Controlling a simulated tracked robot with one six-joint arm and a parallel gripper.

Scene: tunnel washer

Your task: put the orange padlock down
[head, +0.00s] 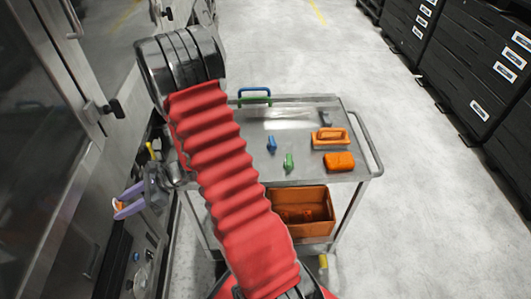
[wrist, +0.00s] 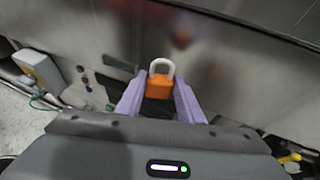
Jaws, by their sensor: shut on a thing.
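The orange padlock (wrist: 160,88) with its pale shackle shows between the purple fingers of my gripper (wrist: 160,83) in the wrist view. The shackle points away from the gripper body. In the head view my gripper (head: 120,205) is at the left, in front of the machine's side panel and left of the steel cart. It is shut on the padlock; only a small orange part (head: 118,205) of it shows there. The padlock is held in the air, apart from the cart.
The steel cart (head: 300,176) carries a blue item (head: 271,144), a green item (head: 289,162), an orange handled block (head: 330,137) and an orange pouch (head: 339,161). An orange bin (head: 302,226) stands below.

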